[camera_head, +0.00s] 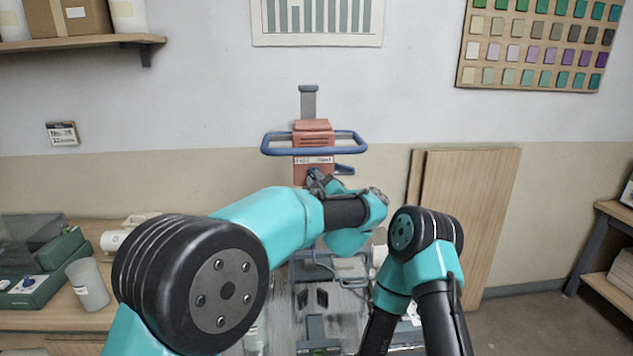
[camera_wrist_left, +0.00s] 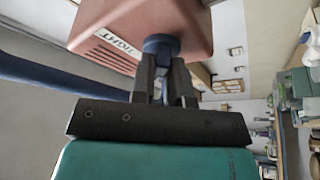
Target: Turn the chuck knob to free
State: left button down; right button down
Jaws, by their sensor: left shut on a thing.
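A red machine head (camera_head: 313,133) with a blue handle bar (camera_head: 275,144) is mounted on a grey post. A white label on its front reads partly "FREE" and "TIGHT" and also shows in the left wrist view (camera_wrist_left: 115,49). The blue chuck knob (camera_wrist_left: 162,43) sticks out of the red housing (camera_wrist_left: 150,22). My left gripper (camera_wrist_left: 163,80) is shut on the knob, its dark fingers on either side of it. In the head view my left gripper (camera_head: 315,180) is at the machine's lower front, partly hidden by my arm.
Below the machine head is a grey stand (camera_head: 315,330), partly behind my arms. Wooden boards (camera_head: 465,210) lean on the wall at right.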

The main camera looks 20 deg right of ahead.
dwell(0.4)
pick_arm(q)
jog(key=c, duration=1.1)
grip_release()
